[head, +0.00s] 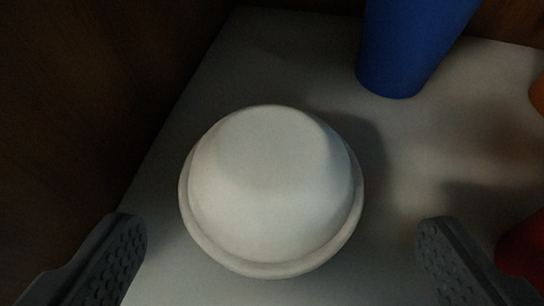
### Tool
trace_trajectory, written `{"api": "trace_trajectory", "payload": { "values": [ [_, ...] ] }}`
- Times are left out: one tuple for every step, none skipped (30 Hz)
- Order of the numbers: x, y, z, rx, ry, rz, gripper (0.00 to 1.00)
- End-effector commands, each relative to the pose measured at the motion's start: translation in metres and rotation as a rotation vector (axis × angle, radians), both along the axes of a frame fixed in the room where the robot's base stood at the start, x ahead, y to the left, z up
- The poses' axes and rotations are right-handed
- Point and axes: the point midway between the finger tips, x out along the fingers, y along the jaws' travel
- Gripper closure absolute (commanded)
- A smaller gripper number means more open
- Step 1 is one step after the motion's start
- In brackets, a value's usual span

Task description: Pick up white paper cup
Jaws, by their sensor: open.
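A white round vessel, which looks like the white paper cup (270,185), stands upside down on a pale surface in the middle of the head view. Its closed base faces up and its wide rim rests on the surface. My gripper (280,255) is open, with one dark textured finger at the lower left and the other at the lower right. The vessel lies ahead of and between the fingers, and neither appears to touch it.
A blue cup (408,45) stands behind the vessel to the upper right. A red object (524,250) and an orange object (538,95) are cut off at the right edge. The pale surface (215,75) ends at the left against dark wood (80,110).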

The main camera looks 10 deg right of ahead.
Motion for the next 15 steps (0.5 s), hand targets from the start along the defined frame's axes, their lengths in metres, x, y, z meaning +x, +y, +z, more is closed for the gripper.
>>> {"api": "trace_trajectory", "payload": {
  "values": [
    [0.002, 0.000, -0.001, 0.001, -0.001, 0.000, 0.11],
    [0.004, 0.000, -0.002, 0.001, -0.001, 0.000, 0.11],
    [0.008, 0.000, -0.003, 0.001, -0.002, -0.001, 0.11],
    [0.011, 0.000, -0.004, 0.001, -0.002, -0.001, 0.11],
    [0.014, 0.000, -0.005, 0.002, -0.003, -0.001, 0.11],
    [0.019, -0.001, -0.007, 0.003, -0.003, -0.003, 0.11],
    [0.023, -0.001, -0.009, 0.002, -0.003, -0.004, 0.11],
    [0.027, -0.001, -0.011, 0.000, -0.003, -0.003, 0.11],
    [0.032, -0.002, -0.013, 0.002, -0.004, -0.002, 0.11],
    [0.036, -0.002, -0.015, 0.001, -0.003, -0.003, 0.11],
    [0.039, -0.002, -0.017, 0.001, -0.003, -0.002, 0.11],
    [0.043, -0.002, -0.019, 0.001, -0.002, 0.000, 0.11],
    [0.045, -0.003, -0.020, 0.001, -0.002, 0.000, 0.11],
    [0.046, -0.003, -0.021, 0.001, -0.001, 0.000, 0.11],
    [0.047, -0.003, -0.021, 0.000, -0.001, 0.000, 0.11]
  ]
}}
